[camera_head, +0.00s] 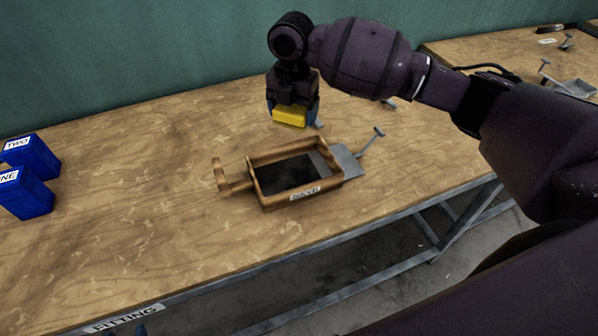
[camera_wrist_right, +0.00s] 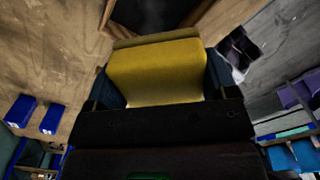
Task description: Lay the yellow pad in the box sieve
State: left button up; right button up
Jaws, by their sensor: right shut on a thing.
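The yellow pad (camera_head: 289,116) is held in my right gripper (camera_head: 291,112), above the table and behind the box sieve. In the right wrist view the pad (camera_wrist_right: 157,73) fills the space between the two fingers of the gripper (camera_wrist_right: 158,85). The box sieve (camera_head: 267,207) is a wooden frame with a dark bottom, a wooden handle at its left and a label on its front. Its inside looks empty. Part of the sieve (camera_wrist_right: 108,18) shows at the top of the right wrist view. My left gripper is not clearly seen.
A grey metal plate with a handle (camera_head: 348,162) lies against the right end of the sieve. Blue boxes labelled TWO (camera_head: 35,157) and ONE (camera_head: 27,196) stand at the far left. The wooden table (camera_head: 130,220) is clear between them and the sieve. Another table (camera_head: 490,50) stands at the right.

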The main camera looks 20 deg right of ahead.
send_over(294, 177)
notch_tip(294, 177, down, 15)
jog(key=shift+f+b, duration=0.1)
jog(key=shift+b, duration=0.2)
jog(key=shift+f, duration=2.15)
jog(key=shift+f, duration=0.15)
jog(key=o, duration=0.8)
notch_tip(294, 177, up, 12)
jog(key=shift+r, duration=0.2)
